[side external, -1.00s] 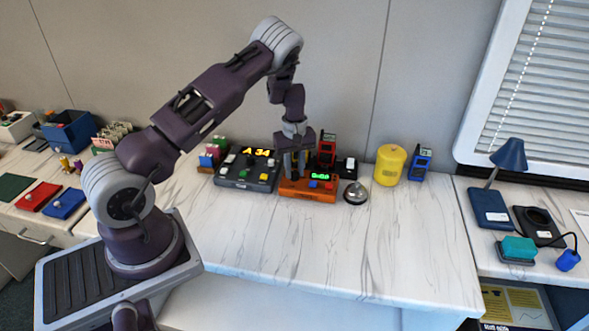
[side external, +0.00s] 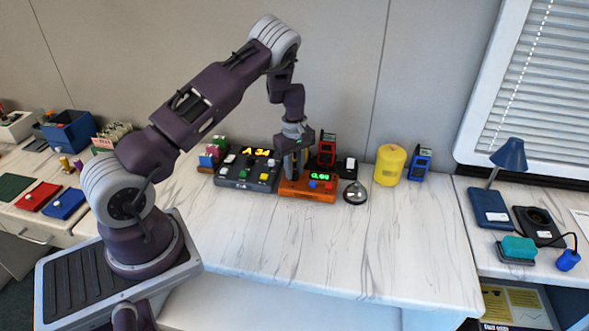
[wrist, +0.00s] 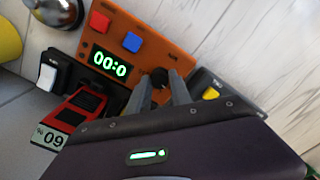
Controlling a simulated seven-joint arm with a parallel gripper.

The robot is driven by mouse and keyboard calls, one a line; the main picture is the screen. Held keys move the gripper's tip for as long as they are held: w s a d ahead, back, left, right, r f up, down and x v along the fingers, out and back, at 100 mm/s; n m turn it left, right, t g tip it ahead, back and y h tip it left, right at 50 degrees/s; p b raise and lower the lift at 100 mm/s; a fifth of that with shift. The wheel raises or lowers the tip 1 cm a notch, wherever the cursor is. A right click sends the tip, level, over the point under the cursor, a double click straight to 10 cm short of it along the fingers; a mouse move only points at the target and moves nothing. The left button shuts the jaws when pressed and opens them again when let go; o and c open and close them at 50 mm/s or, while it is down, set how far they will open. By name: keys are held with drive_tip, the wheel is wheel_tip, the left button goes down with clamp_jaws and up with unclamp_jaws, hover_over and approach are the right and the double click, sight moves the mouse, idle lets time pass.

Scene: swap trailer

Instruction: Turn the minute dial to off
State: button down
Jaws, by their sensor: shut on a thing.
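The orange timer (side external: 317,196) sits on the white marbled counter, below my gripper (side external: 291,174). It also shows in the wrist view (wrist: 150,30) with a green-lit display (wrist: 109,64), a red button (wrist: 99,21) and a blue button (wrist: 132,42). A small dark dial (wrist: 160,76) is at the end of the timer's face beside the display. My gripper (wrist: 163,88) is shut on this dial, one finger at each side. The fingers cover part of the dial, and I cannot read any marks around it.
A dark console (side external: 246,178) with an amber display stands just left of the timer. A bell (side external: 356,193) is at its right, and a red handheld device (side external: 327,150) and a switch (side external: 347,168) are behind. A yellow canister (side external: 389,165) stands farther right. The front counter is clear.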

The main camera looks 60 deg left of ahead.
sight(295, 172)
drive_tip(key=c, duration=1.2)
unclamp_jaws()
drive_tip(key=shift+o, duration=0.2)
wheel_tip(295, 172, up, 7)
drive_tip(key=shift+r, duration=0.1)
drive_tip(key=s+d+r+m+t+h, duration=0.1)
drive_tip(key=s+d+r+m, duration=0.3)
drive_tip(key=d+r, duration=0.6)
drive_tip(key=s+d+r+m+t+h, duration=0.15)
drive_tip(key=s+d+r+m, duration=0.3)
drive_tip(key=d+r, duration=0.55)
drive_tip(key=s+d+r+m+t+y, duration=0.1)
drive_tip(key=s+d+r+m, duration=0.1)
drive_tip(key=s+m, duration=0.3)
drive_tip(key=s+d+r+m+t+y, duration=0.1)
drive_tip(key=s+d+r+m+t, duration=0.1)
drive_tip(key=s, duration=1.2)
drive_tip(key=r+m, duration=0.1)
drive_tip(key=m, duration=0.1)
drive_tip(key=shift+s+d+m, duration=0.2)
drive_tip(key=shift+s+m, duration=0.1)
drive_tip(key=shift+m, duration=0.05)
